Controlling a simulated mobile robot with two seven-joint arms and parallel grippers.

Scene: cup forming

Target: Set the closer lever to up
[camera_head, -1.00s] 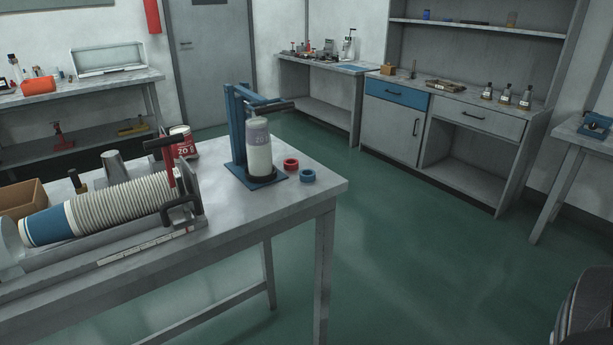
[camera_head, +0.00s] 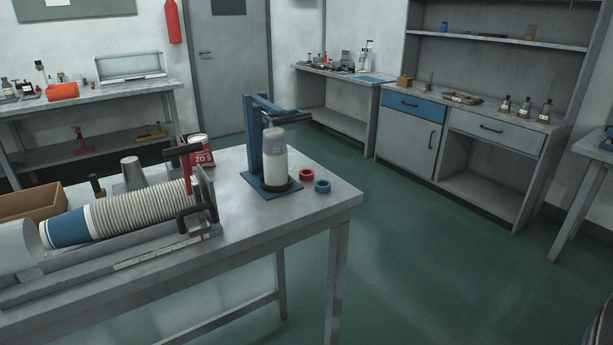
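A blue bench press-like closer (camera_head: 252,140) stands on the near table. Its lever (camera_head: 287,115) sticks out to the right from near the top of the frame, roughly level, with a dark grip at its end. A white bottle with a grey-purple band (camera_head: 273,165) stands on the closer's blue base, under the lever. Neither of my grippers shows in the head view, so their state is hidden.
The near table (camera_head: 325,200) also holds a row of stacked paper cups (camera_head: 140,212) in a trough, a red can (camera_head: 200,152), a red ring (camera_head: 306,174) and a blue ring (camera_head: 322,186). Green floor (camera_head: 430,260) lies open to the right.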

